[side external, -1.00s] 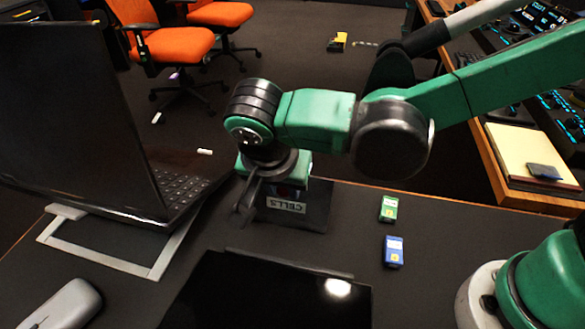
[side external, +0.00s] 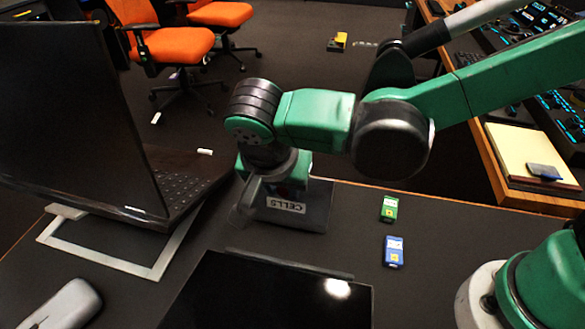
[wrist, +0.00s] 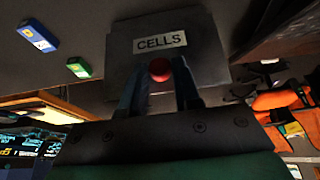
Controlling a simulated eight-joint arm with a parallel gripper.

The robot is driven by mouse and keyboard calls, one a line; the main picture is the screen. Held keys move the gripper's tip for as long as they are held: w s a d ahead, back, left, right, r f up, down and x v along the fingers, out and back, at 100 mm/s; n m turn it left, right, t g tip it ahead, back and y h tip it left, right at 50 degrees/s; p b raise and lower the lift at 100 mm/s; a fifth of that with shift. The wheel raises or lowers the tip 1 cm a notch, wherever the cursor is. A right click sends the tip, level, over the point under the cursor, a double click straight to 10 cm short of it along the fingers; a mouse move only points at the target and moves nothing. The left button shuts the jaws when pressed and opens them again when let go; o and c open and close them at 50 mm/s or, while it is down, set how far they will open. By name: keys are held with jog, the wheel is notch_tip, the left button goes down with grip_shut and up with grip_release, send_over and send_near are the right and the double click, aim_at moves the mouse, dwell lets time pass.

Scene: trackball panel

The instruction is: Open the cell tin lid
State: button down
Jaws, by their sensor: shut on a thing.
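The cell tin is a dark grey box with a white CELLS label (side external: 286,205), on the black desk in the side external view. In the wrist view its grey lid (wrist: 205,58) faces me, with the CELLS label above a round red knob (wrist: 160,70). My gripper (wrist: 162,86) has its two fingers on either side of the knob and is shut on it. In the side external view my wrist is over the tin and hides most of the fingers and knob. I cannot tell whether the lid is apart from the tin.
A green cell (side external: 389,208) and a blue cell (side external: 393,251) lie on the desk right of the tin. A laptop (side external: 90,130) on a stand is at the left. A dark flat screen (side external: 265,290) lies in front. A grey mouse (side external: 62,305) is at the front left.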

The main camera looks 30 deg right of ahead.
jog(key=s+a+t+h, duration=0.1)
jog(key=s+a+f+t+h, duration=0.1)
jog(key=t+h, duration=0.1)
jog(key=shift+s+a+f, duration=0.15)
jog(key=shift+s+a, duration=0.05)
jog(key=shift+s, duration=0.05)
dwell(0.4)
jog(key=c, duration=0.6)
grip_release()
jog(key=shift+c, duration=0.2)
jog(key=shift+v, duration=2.85)
